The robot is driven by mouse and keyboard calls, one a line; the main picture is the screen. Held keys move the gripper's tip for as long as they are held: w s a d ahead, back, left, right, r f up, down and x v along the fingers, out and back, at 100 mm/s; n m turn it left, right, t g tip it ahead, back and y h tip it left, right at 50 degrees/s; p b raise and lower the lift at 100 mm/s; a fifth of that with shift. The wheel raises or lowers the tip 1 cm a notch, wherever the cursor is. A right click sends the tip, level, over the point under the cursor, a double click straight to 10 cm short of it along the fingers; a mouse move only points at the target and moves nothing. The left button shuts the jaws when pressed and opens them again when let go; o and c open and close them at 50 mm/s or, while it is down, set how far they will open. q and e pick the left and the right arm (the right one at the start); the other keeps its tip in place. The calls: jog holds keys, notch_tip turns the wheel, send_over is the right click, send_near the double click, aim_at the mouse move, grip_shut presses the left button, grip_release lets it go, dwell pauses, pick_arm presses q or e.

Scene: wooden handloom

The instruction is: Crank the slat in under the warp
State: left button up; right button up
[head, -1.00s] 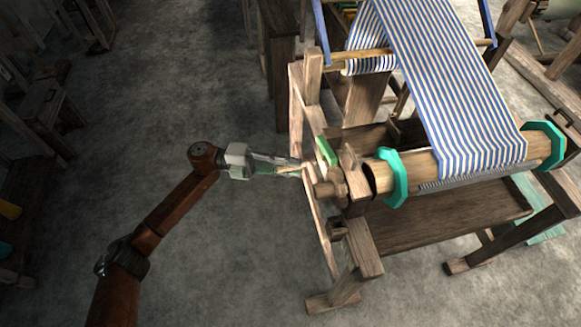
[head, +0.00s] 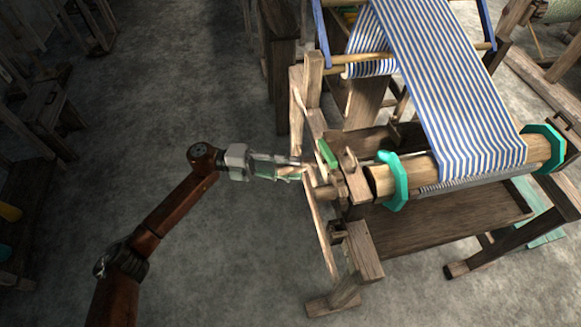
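The blue-and-white striped warp (head: 447,80) runs down to the round wooden beam (head: 415,172) at the loom's front. A thin grey strip (head: 470,181), perhaps the slat, shows along the beam's lower side under the cloth edge. Teal collars sit at the beam's left (head: 396,182) and right (head: 549,150). A wooden hub (head: 327,192) stands out at the beam's left end. My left gripper (head: 290,169) is beside the loom's left side, its fingers closed around a pale wooden crank handle (head: 287,171). The fingers partly hide the handle. My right gripper is out of view.
The loom's left frame post (head: 312,85) and front leg (head: 362,250) stand close to my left gripper. A wooden tray-like board (head: 440,222) lies below the beam. The floor (head: 225,260) left of the loom is clear.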

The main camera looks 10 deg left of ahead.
pick_arm(q)
jog(key=shift+f, duration=0.1)
jog(key=a, duration=1.2)
jog(key=shift+f, duration=0.3)
